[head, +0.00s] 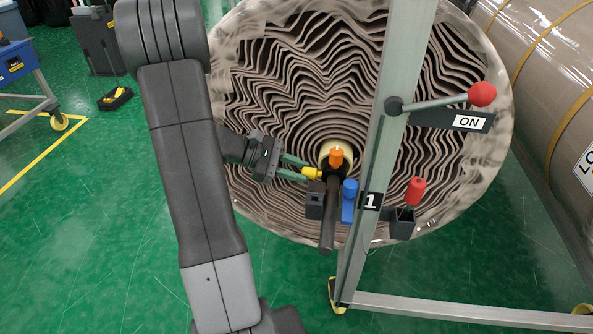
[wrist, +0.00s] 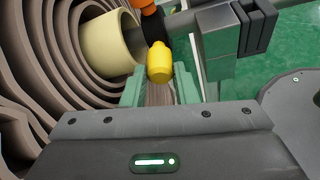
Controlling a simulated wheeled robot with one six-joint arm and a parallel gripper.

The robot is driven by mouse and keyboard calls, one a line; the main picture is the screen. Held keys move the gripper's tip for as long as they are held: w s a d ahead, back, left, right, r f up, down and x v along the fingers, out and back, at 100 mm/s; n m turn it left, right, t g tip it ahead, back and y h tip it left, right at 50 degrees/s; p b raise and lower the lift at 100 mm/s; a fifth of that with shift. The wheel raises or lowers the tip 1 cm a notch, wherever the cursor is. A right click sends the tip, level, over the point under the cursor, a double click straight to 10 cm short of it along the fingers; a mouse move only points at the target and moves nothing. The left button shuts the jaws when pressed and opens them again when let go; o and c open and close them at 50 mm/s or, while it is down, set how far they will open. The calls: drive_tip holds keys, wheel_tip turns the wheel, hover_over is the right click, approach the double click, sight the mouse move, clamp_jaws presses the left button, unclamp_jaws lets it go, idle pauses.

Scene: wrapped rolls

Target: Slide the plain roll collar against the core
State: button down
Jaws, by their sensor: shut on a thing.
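A large roll of wavy brown layers (head: 290,80) stands end-on, with a cream core (head: 326,150) at its middle. The core shows as a cream tube at upper left in the wrist view (wrist: 104,45). A dark bar (head: 329,225) sticks out of the core. A small dark collar (wrist: 155,52) with a yellow knob (wrist: 159,63) sits beside the core's mouth; whether it touches the core is unclear. My gripper (head: 308,170) reaches in from the left, its green fingers shut on the yellow knob. An orange knob (head: 336,157) stands close by at the core.
A grey metal post (head: 385,130) with a "1" label crosses just right of the bar. A dark block (head: 315,199), a blue handle (head: 349,190), a red-handled holder (head: 404,222) and a red-balled lever (head: 445,103) are near. Green floor is open at left.

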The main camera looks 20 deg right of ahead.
drive_tip(key=c, duration=1.1)
unclamp_jaws()
drive_tip(key=shift+c, duration=0.2)
drive_tip(key=p+v, duration=0.2)
drive_tip(key=v, duration=1.1)
drive_tip(key=shift+w+a+r, duration=0.15)
drive_tip(key=shift+w+a, duration=0.05)
drive_tip(key=shift+a, duration=0.1)
